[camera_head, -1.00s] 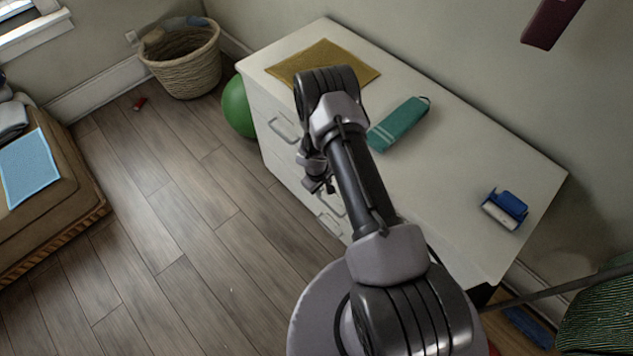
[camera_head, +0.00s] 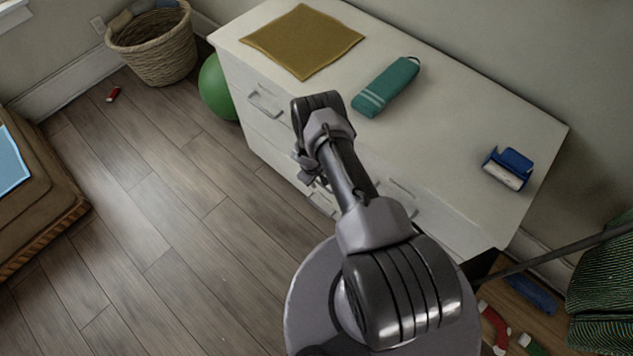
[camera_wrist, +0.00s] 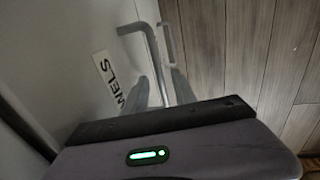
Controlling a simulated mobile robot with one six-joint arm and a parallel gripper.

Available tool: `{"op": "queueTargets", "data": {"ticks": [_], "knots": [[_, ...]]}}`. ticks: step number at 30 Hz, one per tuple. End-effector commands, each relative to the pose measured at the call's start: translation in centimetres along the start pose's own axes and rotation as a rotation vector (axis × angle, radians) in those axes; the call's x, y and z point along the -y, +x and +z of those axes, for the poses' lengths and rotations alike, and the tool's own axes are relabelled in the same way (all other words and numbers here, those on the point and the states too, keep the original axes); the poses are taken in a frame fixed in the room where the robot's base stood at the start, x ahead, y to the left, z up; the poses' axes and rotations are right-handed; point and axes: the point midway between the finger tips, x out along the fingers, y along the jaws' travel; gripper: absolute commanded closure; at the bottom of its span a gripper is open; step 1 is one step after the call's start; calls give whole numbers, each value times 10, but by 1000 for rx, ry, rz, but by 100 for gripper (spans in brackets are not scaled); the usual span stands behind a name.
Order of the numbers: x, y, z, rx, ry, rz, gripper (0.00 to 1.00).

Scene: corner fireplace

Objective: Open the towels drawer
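The white dresser (camera_head: 470,140) has drawers with metal handles on its front. A bent metal handle (camera_wrist: 151,48) stands out beside the label. My gripper (camera_wrist: 160,92) is at this handle, its two grey fingertips apart with the handle's bar running between them. I cannot tell whether they touch it. In the head view my gripper (camera_head: 309,172) is low against the dresser front, partly hidden by my arm. The drawer looks closed.
A second handle (camera_wrist: 166,42) shows beyond the first. On the dresser top lie a mustard cloth (camera_head: 303,40), a teal case (camera_head: 386,87) and a blue-and-white item (camera_head: 508,168). A green ball (camera_head: 217,88) and wicker basket (camera_head: 155,45) stand at left.

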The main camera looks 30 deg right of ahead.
Motion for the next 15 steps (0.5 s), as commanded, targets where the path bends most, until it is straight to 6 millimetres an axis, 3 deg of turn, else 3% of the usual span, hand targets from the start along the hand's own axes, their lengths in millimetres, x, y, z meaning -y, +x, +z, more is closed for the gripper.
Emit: {"op": "queueTargets", "data": {"ticks": [8,13,15], "knots": [[0,2,0,0,0,0,67],[0,2,0,0,0,0,97],[0,2,0,0,0,0,100]]}}
